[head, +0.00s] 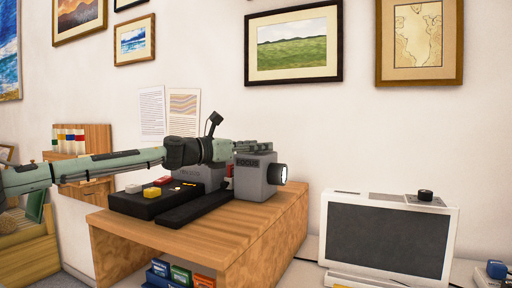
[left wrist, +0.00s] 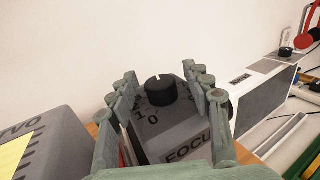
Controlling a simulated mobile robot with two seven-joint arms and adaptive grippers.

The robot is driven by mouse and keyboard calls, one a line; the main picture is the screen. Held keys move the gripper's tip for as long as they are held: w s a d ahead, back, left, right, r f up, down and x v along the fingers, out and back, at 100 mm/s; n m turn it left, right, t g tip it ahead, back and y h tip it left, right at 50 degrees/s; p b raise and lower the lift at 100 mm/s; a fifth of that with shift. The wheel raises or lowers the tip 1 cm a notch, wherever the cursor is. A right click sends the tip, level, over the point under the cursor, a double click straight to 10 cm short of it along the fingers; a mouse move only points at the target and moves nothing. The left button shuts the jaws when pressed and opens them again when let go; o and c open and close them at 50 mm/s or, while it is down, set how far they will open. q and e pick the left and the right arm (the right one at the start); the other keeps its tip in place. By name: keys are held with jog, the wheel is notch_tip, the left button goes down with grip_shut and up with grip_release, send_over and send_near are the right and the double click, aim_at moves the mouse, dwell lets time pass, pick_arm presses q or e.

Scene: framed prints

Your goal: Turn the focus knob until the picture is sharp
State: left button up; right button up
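The focus knob (left wrist: 161,88) is a short black cylinder with a white mark on its top edge. It sits on a grey box (left wrist: 185,140) lettered FOCUS, with a numbered dial beside it. In the head view the grey projector-like box (head: 256,181) stands on a wooden stand, its bright lens facing right. My left gripper (head: 262,147) is just above this box. In the left wrist view its fingers (left wrist: 160,76) are spread on both sides of the knob, with gaps. In the head view the fingers hide the knob. The screen (head: 386,240) at right looks plain dark grey. My right gripper is not in view.
The wooden stand (head: 268,232) also bears a black panel (head: 150,203) with coloured blocks. Small coloured boxes (head: 180,275) sit in its lower shelf. A black knob (head: 425,195) tops the screen's unit. Framed prints (head: 293,45) hang on the wall behind.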

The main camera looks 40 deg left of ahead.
pick_arm(q)
jog(key=shift+s+r, duration=0.1)
jog(key=shift+s, duration=0.05)
jog(key=shift+s+r, duration=0.1)
jog(key=shift+s, duration=0.4)
jog(key=s+a, duration=0.1)
jog(key=s, duration=0.9)
jog(key=shift+s+a+f, duration=0.2)
jog(key=shift+s+a, duration=0.1)
jog(key=shift+a, duration=0.1)
